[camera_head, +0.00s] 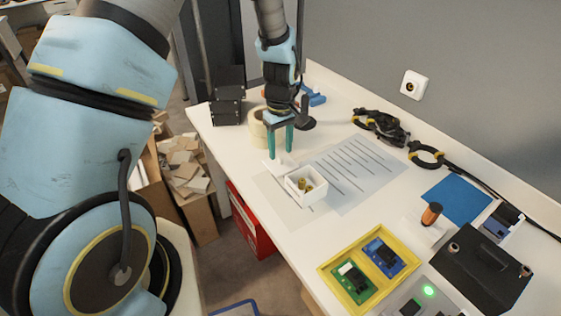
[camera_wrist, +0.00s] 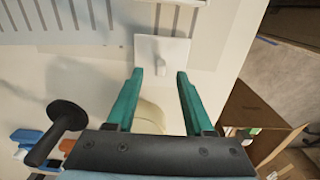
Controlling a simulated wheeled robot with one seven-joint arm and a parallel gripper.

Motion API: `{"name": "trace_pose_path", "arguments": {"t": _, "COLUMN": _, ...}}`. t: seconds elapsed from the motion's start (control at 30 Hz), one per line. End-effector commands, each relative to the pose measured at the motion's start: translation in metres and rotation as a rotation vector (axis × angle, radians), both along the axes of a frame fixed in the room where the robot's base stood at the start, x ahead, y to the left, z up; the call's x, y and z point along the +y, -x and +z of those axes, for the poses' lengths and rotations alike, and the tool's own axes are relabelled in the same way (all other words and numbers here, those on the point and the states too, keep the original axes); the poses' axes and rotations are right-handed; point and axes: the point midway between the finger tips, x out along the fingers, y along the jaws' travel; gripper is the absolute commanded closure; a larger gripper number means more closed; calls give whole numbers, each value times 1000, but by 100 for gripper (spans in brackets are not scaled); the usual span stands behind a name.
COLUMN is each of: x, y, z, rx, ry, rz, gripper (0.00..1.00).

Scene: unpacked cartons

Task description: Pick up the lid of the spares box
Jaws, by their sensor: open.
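The spares box (camera_head: 297,194) is a small white open box on the white table, with brass-coloured parts inside. Its lid (camera_head: 270,166) is a flat white square lying beside the box, toward the back left; in the head view my fingers partly hide it. In the wrist view the lid (camera_wrist: 176,48) shows whole, with a small pale knob (camera_wrist: 161,68) on it. My gripper (camera_head: 281,155) points down over the lid. In the wrist view its teal fingers (camera_wrist: 160,74) are open and apart, with the knob between their tips and nothing held.
A cream tape roll (camera_head: 257,128) stands close behind my gripper, with black bins (camera_head: 228,98) left of it. Lined paper sheets (camera_head: 350,170) lie right of the box. A yellow tray (camera_head: 328,270) of circuit boards is nearer. The table's left edge is close to the lid.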

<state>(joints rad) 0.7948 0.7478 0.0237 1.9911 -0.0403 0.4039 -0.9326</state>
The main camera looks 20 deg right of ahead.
Motion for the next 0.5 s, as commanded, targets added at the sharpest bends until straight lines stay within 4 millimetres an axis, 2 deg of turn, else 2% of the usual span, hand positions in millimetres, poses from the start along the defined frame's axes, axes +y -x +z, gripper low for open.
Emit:
{"name": "trace_pose_path", "arguments": {"t": 0.2, "x": 0, "y": 1, "z": -24, "rx": 1, "ry": -1, "rz": 0, "gripper": 48}}
{"name": "trace_pose_path", "arguments": {"t": 0.5, "x": 0, "y": 1, "z": -29, "rx": 0, "ry": 1, "rz": 0, "gripper": 48}}
